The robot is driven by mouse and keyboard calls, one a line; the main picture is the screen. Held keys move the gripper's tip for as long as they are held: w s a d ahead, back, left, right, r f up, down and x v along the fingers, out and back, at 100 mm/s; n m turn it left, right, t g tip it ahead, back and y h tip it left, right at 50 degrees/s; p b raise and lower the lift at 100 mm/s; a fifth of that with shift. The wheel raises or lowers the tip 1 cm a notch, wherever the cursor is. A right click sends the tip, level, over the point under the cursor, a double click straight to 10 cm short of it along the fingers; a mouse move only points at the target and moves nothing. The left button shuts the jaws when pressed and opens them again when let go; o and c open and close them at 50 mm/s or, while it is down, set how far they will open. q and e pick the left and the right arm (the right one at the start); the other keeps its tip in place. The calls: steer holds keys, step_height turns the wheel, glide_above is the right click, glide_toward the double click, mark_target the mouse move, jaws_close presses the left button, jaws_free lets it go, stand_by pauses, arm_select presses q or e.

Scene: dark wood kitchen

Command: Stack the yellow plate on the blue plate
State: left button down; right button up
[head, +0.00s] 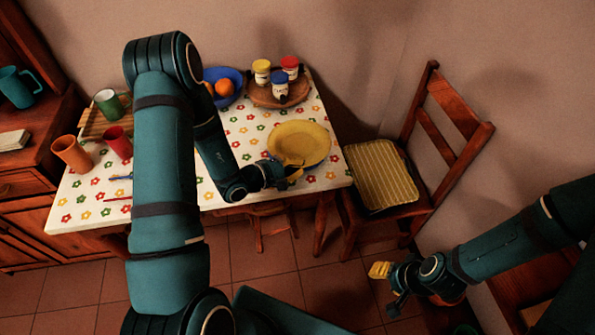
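The yellow plate (300,138) is at the right end of the flowered table, near its front edge.
A wooden board (262,98) with several lidded jars stands right of the blue plate. Cups (71,153) and a wooden tray (92,125) are at the table's left. A chair (440,150) with a striped cushion is at the right. The table's middle is mostly clear.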

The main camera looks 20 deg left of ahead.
arm_select(q)
step_height(320, 180, down, 3)
steer(key=shift+f+b, duration=0.15)
steer(key=shift+b, duration=0.15)
steer(key=shift+f+b, duration=0.4)
steer(key=shift+b, duration=0.1)
steer(key=c, duration=1.1)
jaws_free()
steer(key=shift+c, duration=0.2)
steer(key=shift+r, duration=0.1)
